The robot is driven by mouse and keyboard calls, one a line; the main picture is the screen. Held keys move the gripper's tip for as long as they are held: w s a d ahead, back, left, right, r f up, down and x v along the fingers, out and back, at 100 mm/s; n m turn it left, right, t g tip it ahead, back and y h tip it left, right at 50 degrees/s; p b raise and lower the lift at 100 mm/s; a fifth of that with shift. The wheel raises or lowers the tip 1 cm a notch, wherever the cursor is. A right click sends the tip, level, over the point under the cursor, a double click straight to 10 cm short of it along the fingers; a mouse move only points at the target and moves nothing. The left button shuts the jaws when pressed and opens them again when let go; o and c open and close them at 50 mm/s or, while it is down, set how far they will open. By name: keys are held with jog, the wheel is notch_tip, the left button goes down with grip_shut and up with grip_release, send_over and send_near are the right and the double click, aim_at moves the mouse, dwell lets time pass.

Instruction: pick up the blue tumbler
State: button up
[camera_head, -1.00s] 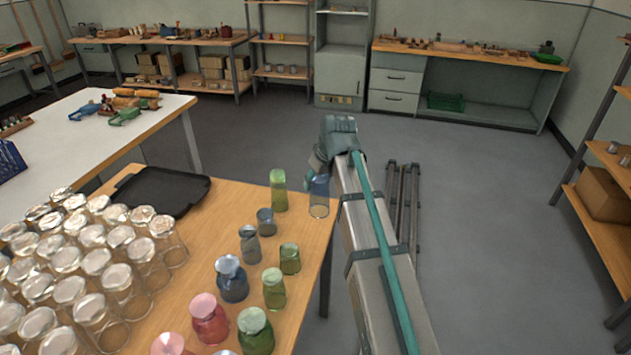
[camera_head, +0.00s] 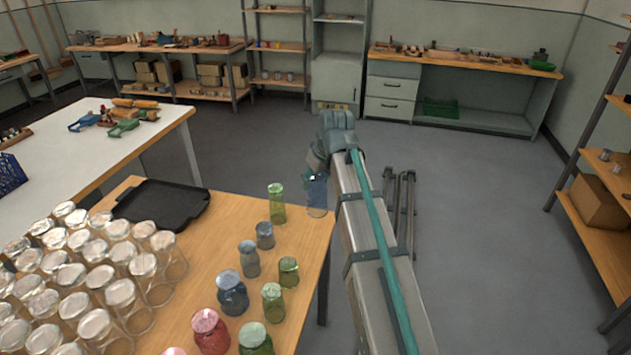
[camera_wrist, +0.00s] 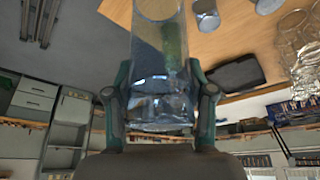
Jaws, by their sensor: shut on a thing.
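The blue tumbler (camera_head: 317,198) is a clear bluish glass at the right edge of the wooden table. My gripper (camera_head: 315,178) is shut on its upper end in the head view, with the glass hanging below the fingers. In the wrist view the tumbler (camera_wrist: 160,70) stands between the two fingers of my gripper (camera_wrist: 160,108), which press on its sides. Whether its lower rim touches the table or is just clear of it, I cannot tell.
A tall green glass (camera_head: 277,204) stands close left of the held tumbler. Several blue, green and red glasses, such as a dark blue one (camera_head: 232,293), stand nearer. Clear glasses (camera_head: 120,300) crowd the left. A black tray (camera_head: 160,204) lies at the back. Floor is open on the right.

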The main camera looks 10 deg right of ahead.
jog(key=shift+r+p, duration=1.7)
jog(key=shift+r, duration=1.05)
